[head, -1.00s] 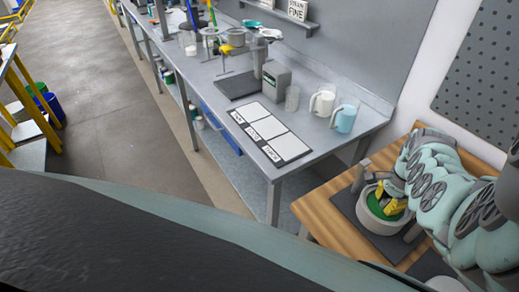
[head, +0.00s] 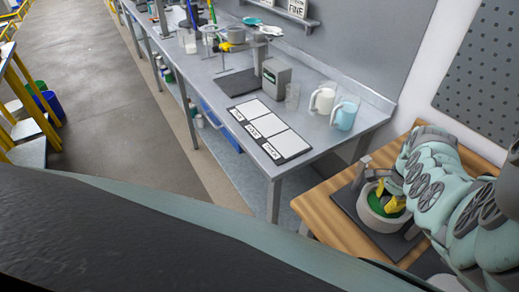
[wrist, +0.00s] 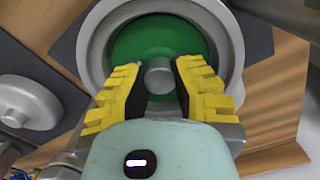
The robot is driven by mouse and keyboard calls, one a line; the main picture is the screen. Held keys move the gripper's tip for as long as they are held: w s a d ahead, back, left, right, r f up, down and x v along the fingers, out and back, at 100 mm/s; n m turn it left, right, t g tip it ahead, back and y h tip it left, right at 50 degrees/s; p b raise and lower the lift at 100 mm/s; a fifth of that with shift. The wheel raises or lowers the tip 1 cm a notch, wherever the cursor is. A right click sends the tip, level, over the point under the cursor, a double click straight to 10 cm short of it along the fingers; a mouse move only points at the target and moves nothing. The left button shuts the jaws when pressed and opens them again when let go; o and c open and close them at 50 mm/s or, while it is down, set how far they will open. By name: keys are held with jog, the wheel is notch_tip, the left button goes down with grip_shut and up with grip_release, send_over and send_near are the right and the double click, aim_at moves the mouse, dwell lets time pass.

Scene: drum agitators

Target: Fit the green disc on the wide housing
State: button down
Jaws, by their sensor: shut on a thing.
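The green disc (wrist: 145,38) lies inside the round opening of the wide grey housing (wrist: 95,40), with the housing's ring around it. A grey knob (wrist: 158,76) stands at the disc's middle. My gripper (wrist: 160,78) has its yellow fingers on both sides of this knob and is shut on it. In the head view the green disc (head: 377,207) shows inside the housing (head: 372,221), below my gripper (head: 390,199). Whether the disc is fully seated cannot be told. Part of the disc is hidden by the fingers.
The housing stands on a dark plate (head: 347,203) on a wooden table (head: 318,212). A grey round part with a knob (wrist: 28,103) lies at the left in the wrist view. A grey bench (head: 330,135) with mugs (head: 343,116) and a labelled board (head: 268,129) stands beyond.

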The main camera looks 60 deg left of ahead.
jog(key=c, duration=0.9)
grip_release()
jog(key=shift+o, duration=0.2)
notch_tip(320, 180, up, 12)
jog(key=shift+w, duration=0.15)
dwell(0.6)
